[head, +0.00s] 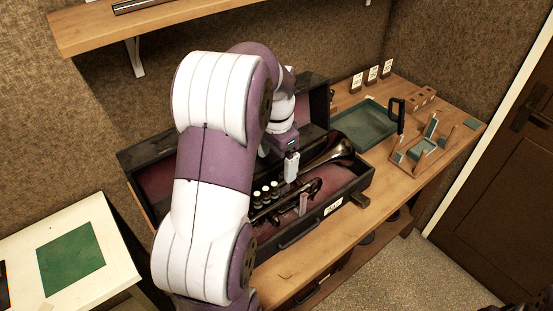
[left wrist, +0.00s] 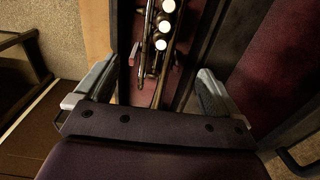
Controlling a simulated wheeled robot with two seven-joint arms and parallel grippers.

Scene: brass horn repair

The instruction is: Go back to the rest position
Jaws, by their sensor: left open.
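My left gripper (head: 290,167) is over the open instrument case (head: 297,233) in the head view, its arm covering the case's left part. In the left wrist view the left gripper (left wrist: 153,88) has its two grey fingers wide apart with nothing between their pads. A dark brass horn (head: 334,152) lies in the case, its flared bell toward the right and its pale valve tops near the middle. In the left wrist view the horn (left wrist: 161,43) shows beyond the fingers; contact cannot be told. My right gripper is not in view.
The case stands on a wooden bench (head: 410,177) with a green mat (head: 364,124), a small wooden rack (head: 424,146) and several cards on its right. A wall shelf (head: 200,17) hangs above. A white table (head: 25,243) with a green sheet (head: 70,258) stands left. Floor shows at lower right.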

